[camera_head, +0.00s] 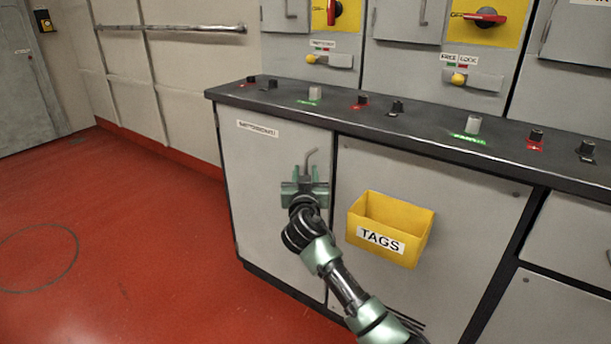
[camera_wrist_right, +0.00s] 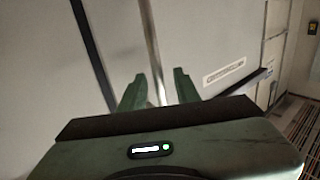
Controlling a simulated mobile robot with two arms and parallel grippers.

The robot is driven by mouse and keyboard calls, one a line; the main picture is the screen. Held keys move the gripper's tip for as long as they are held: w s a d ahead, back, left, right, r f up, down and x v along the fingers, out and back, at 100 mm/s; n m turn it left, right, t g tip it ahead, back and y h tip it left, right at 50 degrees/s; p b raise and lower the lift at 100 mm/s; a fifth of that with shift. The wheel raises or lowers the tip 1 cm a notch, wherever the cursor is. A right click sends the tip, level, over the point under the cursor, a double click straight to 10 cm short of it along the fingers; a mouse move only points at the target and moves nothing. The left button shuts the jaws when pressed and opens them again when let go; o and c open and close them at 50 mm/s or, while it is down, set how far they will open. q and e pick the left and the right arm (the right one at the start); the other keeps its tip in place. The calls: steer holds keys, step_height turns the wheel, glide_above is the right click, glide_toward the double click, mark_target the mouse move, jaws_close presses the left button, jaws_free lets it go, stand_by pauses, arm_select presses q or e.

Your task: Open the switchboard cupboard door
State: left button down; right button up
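The cupboard door (camera_head: 262,190) is a grey panel under the dark counter, at the left end of the row. It is shut, flush with its frame. A small white label (camera_head: 258,129) sits near its top left; its text is too small to read surely. A metal handle (camera_head: 309,160) with a bent top stands near the door's right edge. My right gripper (camera_head: 305,185) is at the handle. In the right wrist view the handle bar (camera_wrist_right: 153,50) runs between the two spread green fingers (camera_wrist_right: 158,90), with gaps at both sides. My left gripper is not in view.
A yellow TAGS bin (camera_head: 412,242) hangs on the panel just right of my right arm. The counter (camera_head: 430,138) above carries several knobs. The red floor (camera_head: 140,240) to the left is clear.

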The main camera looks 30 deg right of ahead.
steer(key=shift+w+d, duration=0.1)
steer(key=shift+w, duration=0.05)
jaws_close()
stand_by(1.4)
